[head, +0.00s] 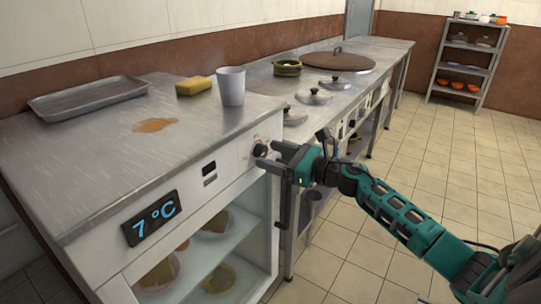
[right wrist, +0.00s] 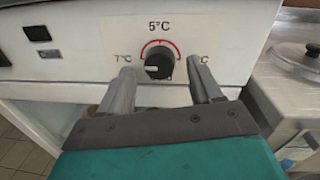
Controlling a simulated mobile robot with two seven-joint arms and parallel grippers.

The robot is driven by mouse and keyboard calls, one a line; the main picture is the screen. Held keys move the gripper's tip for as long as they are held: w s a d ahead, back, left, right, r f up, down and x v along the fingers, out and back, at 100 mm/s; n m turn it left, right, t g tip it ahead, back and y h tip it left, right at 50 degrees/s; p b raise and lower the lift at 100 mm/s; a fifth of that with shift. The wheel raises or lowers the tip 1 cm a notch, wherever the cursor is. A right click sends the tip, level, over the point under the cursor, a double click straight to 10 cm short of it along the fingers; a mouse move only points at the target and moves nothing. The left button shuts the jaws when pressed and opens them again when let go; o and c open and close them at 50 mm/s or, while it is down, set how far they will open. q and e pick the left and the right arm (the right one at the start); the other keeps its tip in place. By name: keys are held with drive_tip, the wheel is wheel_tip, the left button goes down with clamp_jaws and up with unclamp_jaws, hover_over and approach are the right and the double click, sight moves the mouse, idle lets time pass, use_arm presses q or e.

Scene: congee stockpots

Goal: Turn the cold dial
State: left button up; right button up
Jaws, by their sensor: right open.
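The cold dial is a black round knob (head: 261,150) on the front panel of the white fridge counter (head: 200,192), near its right end. In the right wrist view the knob (right wrist: 158,62) has a white mark pointing left, toward the 7°C label, with a red arc above it and 5°C printed at the top. A display (head: 152,217) on the panel reads 7 °C. My right gripper (head: 273,154) is open in front of the panel; in the right wrist view its fingers (right wrist: 162,84) stand on either side of the knob, apart from it. My left gripper is not in view.
A metal tray (head: 90,98), a yellow sponge (head: 195,86), a white cup (head: 231,86) and a brown spill (head: 153,125) are on the counter top. A steel counter with lids (head: 314,96) stands beyond. The tiled floor at right is clear.

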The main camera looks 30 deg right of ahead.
drive_tip(key=shift+w+a, duration=0.25)
drive_tip(key=shift+w, duration=0.25)
drive_tip(key=shift+c, duration=0.4)
drive_tip(key=c, duration=1)
drive_tip(key=shift+o, duration=0.2)
